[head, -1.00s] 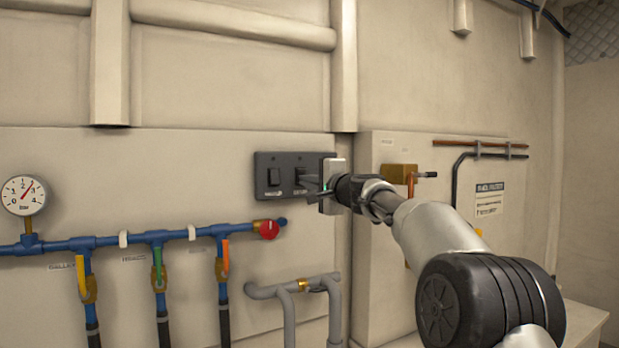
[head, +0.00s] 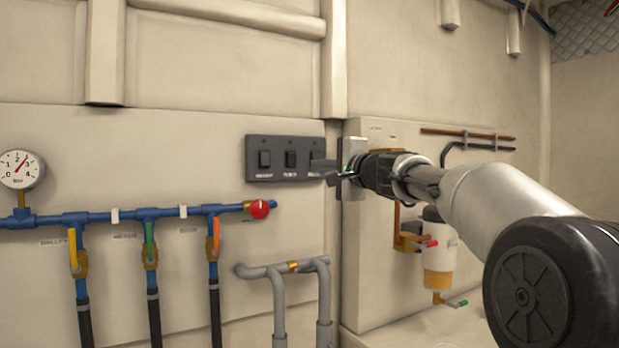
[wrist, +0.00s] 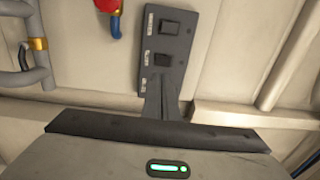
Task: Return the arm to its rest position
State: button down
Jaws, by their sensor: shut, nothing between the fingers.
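My arm reaches in from the right in the head view. My gripper (head: 322,170) is shut and empty, its fingers pointing left in front of the right end of the dark switch panel (head: 284,158). Two rocker switches show clear in the head view; the panel's right end is covered by the gripper. The wrist view also shows the switch panel (wrist: 168,50) beyond the shut fingers (wrist: 162,98), with two switches in sight. I cannot tell whether the fingertips touch the panel or are just apart from it.
A blue manifold pipe (head: 110,214) with several lever valves, a red knob (head: 259,209) and a gauge (head: 20,168) are on the left wall. Grey pipes (head: 280,270) stand below the panel. A filter bowl (head: 438,255) is behind the arm. Open room lies left of the arm.

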jog(key=shift+v, duration=0.9)
jog(key=s+f+n+g+h, duration=0.1)
jog(key=s+f+n+g, duration=0.15)
jog(key=s+f, duration=0.45)
jog(key=s+f+n+g+h, duration=0.2)
jog(key=s+f+n, duration=0.25)
jog(key=s, duration=0.55)
jog(key=s+d+f+n+g+h, duration=0.25)
jog(key=s+d+f, duration=0.55)
jog(key=s+f, duration=0.45)
jog(key=s+d+f+n+g+h, duration=0.2)
jog(key=s+d+f+h, duration=0.2)
jog(key=s+d+f, duration=0.55)
jog(key=s+r+p, duration=0.2)
jog(key=r+p, duration=0.7)
jog(key=p, duration=0.1)
jog(key=s+r+p, duration=0.3)
jog(key=r+p, duration=0.6)
jog(key=p, duration=0.1)
jog(key=shift+a+g+h, duration=0.3)
jog(key=shift+a+h, duration=0.05)
jog(key=shift+a, duration=0.1)
